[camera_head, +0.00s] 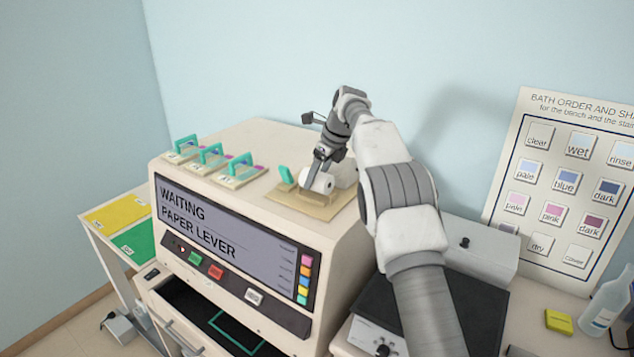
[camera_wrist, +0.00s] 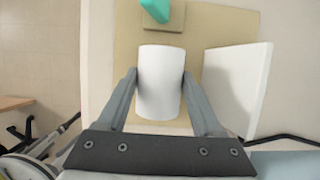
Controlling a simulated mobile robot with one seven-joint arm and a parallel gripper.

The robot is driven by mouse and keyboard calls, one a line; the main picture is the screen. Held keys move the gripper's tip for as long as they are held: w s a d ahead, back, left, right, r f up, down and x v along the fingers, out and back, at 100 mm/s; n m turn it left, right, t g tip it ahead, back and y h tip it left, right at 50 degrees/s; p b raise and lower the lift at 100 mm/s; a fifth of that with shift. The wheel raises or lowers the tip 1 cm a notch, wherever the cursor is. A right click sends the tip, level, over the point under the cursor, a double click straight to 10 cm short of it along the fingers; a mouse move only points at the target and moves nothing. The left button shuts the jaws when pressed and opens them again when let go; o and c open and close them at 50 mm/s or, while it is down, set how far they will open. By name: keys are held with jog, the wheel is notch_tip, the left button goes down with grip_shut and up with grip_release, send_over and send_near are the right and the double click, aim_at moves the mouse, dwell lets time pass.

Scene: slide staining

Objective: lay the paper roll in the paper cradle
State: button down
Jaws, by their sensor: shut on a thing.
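The white paper roll (camera_wrist: 160,82) is between the two fingers of my gripper (camera_wrist: 160,84), which is shut on it. In the head view the roll (camera_head: 318,181) lies on its side, low over the tan base (camera_head: 310,206) on top of the machine. I take this tan base with its raised blocks to be the paper cradle; it also shows in the wrist view (camera_wrist: 225,22). I cannot tell whether the roll touches it. A teal lever (camera_head: 285,174) stands at the left of the base. My gripper (camera_head: 320,172) points down.
A white block (camera_wrist: 238,85) stands just right of the roll. Several teal-handled holders (camera_head: 211,157) stand along the machine's left top. The machine screen (camera_head: 232,231) reads "WAITING PAPER LEVER". An open dark drawer (camera_head: 205,312) is below. The machine top behind the base is clear.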

jog(key=shift+f, duration=0.9)
jog(key=shift+c, duration=0.2)
grip_release()
jog(key=shift+f, duration=0.15)
